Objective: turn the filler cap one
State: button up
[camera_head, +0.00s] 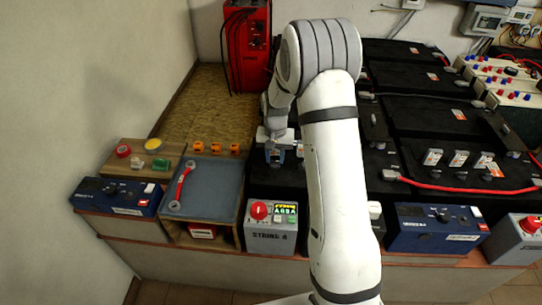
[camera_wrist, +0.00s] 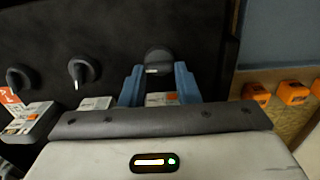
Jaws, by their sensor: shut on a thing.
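My gripper (camera_wrist: 159,70) has two blue fingers, one on each side of a round black filler cap (camera_wrist: 157,57) with a pale mark on its edge. The fingers are shut on this cap, which sits on the black battery top (camera_wrist: 120,25). Two more black caps, a middle one (camera_wrist: 84,69) and a far left one (camera_wrist: 19,78), stand apart from the fingers in the wrist view. In the head view my gripper (camera_head: 274,155) points down at the left end of the battery row, and the held cap cannot be made out there.
A grey control box (camera_head: 270,240) with a red knob is in front. A red charger (camera_head: 247,50) stands at the back.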

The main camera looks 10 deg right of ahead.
jog(key=shift+s+a+f, duration=0.1)
jog(key=o, duration=1)
jog(key=shift+r, duration=0.2)
notch_tip(320, 180, up, 8)
jog(key=shift+f, duration=0.25)
